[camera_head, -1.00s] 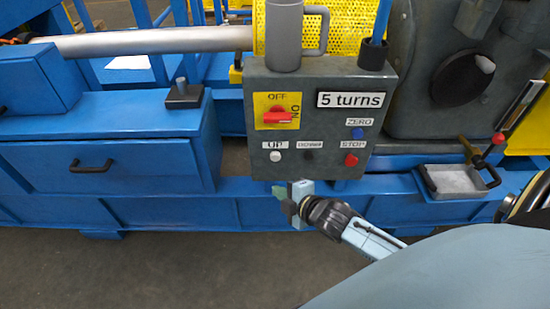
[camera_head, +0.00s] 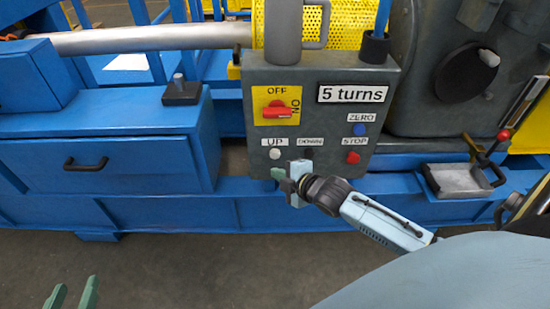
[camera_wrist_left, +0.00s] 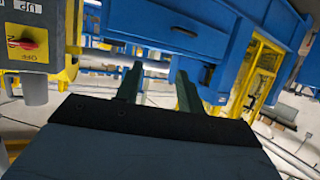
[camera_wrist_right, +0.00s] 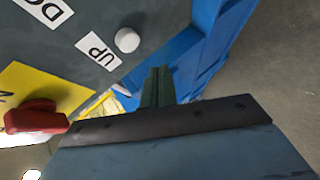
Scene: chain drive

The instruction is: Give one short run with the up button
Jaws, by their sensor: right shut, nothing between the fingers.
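The grey control box (camera_head: 325,110) carries a white UP button (camera_head: 275,154), a dark DOWN button (camera_head: 308,154), a red STOP button (camera_head: 352,158) and a blue ZERO button (camera_head: 358,131). Its display (camera_head: 352,94) reads "5 turns". The red rotary switch (camera_head: 277,112) lies horizontal, by the ON mark. My right gripper (camera_head: 279,179) is shut and empty, just below the UP button and apart from it. The right wrist view shows the UP button (camera_wrist_right: 127,40) left of and beyond the shut fingertips (camera_wrist_right: 158,72). My left gripper (camera_head: 73,293) is open and empty, low at the left.
A blue machine frame with a drawer (camera_head: 108,165) runs behind. A grey pipe (camera_head: 150,40) crosses above it. A small tray (camera_head: 458,181) and a red-knobbed lever (camera_head: 503,136) are at the right. The floor (camera_head: 200,265) in front is clear.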

